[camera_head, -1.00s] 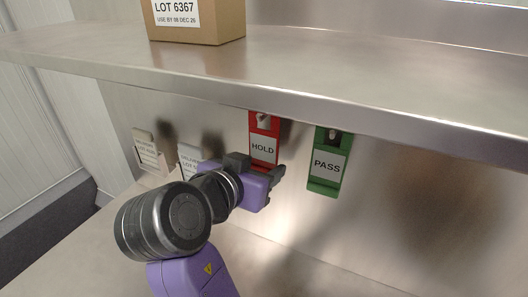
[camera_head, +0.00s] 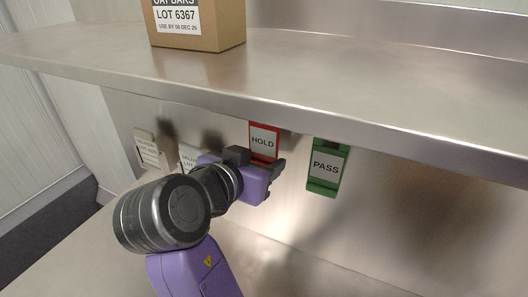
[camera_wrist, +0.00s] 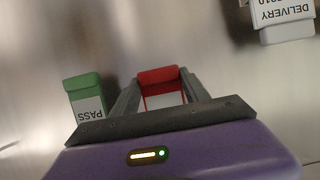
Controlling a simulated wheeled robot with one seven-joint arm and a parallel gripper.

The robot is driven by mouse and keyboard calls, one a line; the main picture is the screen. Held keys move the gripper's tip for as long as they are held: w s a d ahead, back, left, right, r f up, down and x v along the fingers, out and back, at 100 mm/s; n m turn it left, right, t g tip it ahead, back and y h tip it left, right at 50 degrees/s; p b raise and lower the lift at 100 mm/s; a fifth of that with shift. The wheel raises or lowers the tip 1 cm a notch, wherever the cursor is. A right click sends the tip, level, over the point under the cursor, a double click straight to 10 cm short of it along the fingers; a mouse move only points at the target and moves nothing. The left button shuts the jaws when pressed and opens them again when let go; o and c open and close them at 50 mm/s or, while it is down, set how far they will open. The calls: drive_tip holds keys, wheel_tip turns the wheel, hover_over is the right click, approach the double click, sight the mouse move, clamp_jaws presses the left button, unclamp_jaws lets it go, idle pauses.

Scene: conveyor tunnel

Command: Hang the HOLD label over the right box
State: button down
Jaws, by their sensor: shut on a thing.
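The HOLD label (camera_head: 263,142) is a red tag with a white panel, in front of the steel wall just under the shelf edge. My gripper (camera_head: 262,172) is shut on its lower part. In the wrist view the red end of the label (camera_wrist: 160,76) shows between my two fingers (camera_wrist: 158,92). The label's top is hidden behind the shelf edge, so I cannot tell if it is clear of its hook. One cardboard box (camera_head: 198,35) marked LOT 6367 stands on the shelf at the upper left; no second box is in view.
A green PASS label (camera_head: 325,168) hangs close to the right of my gripper. Two pale DELIVERY labels (camera_head: 148,150) hang to the left, one partly behind my arm. The steel shelf (camera_head: 340,75) overhangs them all; its right part is clear.

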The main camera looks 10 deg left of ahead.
drive_tip(key=s+a+p, duration=0.1)
drive_tip(key=s+a, duration=0.1)
drive_tip(key=s, duration=0.4)
drive_tip(key=shift+a, duration=0.15)
idle(0.7)
idle(1.5)
